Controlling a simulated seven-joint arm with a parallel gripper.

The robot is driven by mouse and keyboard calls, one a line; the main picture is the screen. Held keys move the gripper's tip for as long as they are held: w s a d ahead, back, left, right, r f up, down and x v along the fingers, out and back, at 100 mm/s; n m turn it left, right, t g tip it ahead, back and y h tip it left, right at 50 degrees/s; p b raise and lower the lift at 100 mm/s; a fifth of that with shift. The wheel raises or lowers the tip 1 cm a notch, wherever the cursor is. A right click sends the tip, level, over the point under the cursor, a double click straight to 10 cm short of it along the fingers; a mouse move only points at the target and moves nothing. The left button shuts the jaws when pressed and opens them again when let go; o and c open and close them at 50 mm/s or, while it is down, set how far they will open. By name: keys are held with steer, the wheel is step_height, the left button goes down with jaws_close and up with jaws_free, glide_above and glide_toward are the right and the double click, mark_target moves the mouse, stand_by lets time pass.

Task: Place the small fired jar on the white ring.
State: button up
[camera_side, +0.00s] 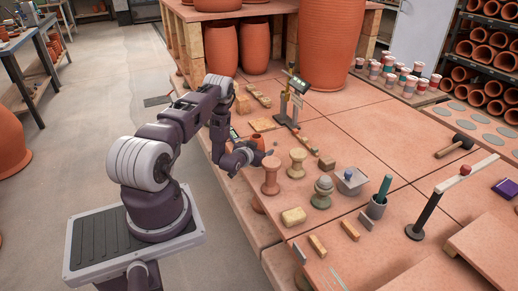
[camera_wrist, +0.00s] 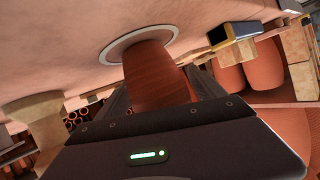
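The small fired jar (camera_wrist: 158,82) is orange-brown and sits between the two fingers of my gripper (camera_wrist: 160,95) in the wrist view, with the fingers close against its sides. In the side view the jar (camera_side: 258,142) shows at the tip of my gripper (camera_side: 248,152), low over the table. The white ring (camera_wrist: 112,51) lies on the table in the wrist view, and the jar's far end overlaps it there. I cannot tell whether the jar touches the table or is just above it. In the side view I cannot make out the ring.
Pale and terracotta stands (camera_side: 297,163) (camera_side: 271,175) stand close to the right of my gripper. A digital gauge on a post (camera_side: 291,100) stands behind. A lidded jar (camera_side: 322,192) and a cup with a green-handled tool (camera_side: 376,206) are further right.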

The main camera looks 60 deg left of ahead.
steer(key=shift+r, duration=0.2)
steer(key=v, duration=1.2)
